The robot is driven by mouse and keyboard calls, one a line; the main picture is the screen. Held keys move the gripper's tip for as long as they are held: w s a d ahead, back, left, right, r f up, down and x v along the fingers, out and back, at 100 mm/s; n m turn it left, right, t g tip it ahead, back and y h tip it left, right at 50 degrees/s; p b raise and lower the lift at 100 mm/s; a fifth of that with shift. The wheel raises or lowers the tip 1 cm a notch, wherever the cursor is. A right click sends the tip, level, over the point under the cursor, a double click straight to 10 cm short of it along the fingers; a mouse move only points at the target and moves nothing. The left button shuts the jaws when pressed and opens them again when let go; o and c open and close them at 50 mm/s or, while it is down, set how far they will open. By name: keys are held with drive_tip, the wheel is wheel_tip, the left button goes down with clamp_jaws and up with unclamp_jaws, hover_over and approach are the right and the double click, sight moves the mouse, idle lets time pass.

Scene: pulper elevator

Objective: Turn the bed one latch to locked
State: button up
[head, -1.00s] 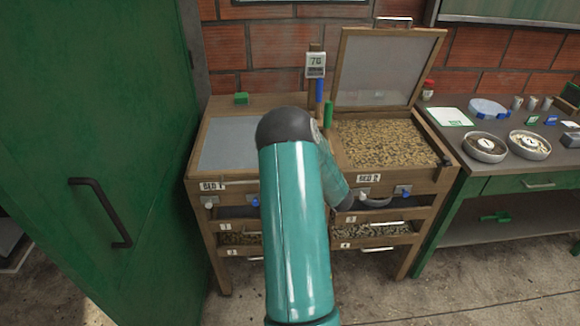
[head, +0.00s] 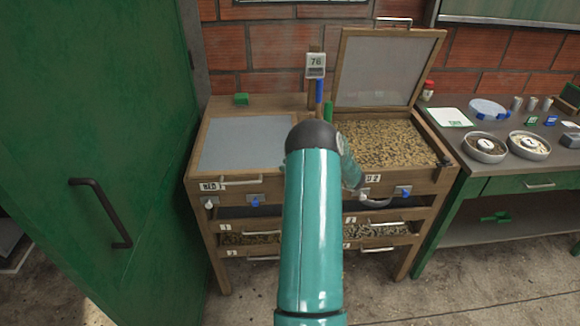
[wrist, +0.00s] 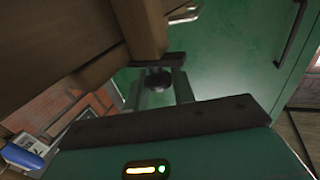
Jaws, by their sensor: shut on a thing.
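Bed one (head: 245,143) is the left half of the wooden bench, covered by a flat grey panel. On its front are a white knob (head: 209,203) and a blue-handled fitting (head: 255,201); I cannot tell which is the latch. My arm hides the middle of the bench front, and my gripper is hidden in the head view. In the wrist view my gripper (wrist: 159,88) has its two fingers either side of a dark round knob (wrist: 158,78), just below a wooden bar. Whether this knob belongs to the bed one latch cannot be told.
Bed two (head: 390,145) holds beige beans, with its lid (head: 388,70) raised. A green door (head: 100,150) stands close on the left. A side table (head: 500,150) with bowls is at right.

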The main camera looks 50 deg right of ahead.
drive_tip(key=o, duration=0.9)
drive_tip(key=v, duration=1.3)
drive_tip(key=shift+s, duration=0.4)
drive_tip(key=shift+r, duration=0.1)
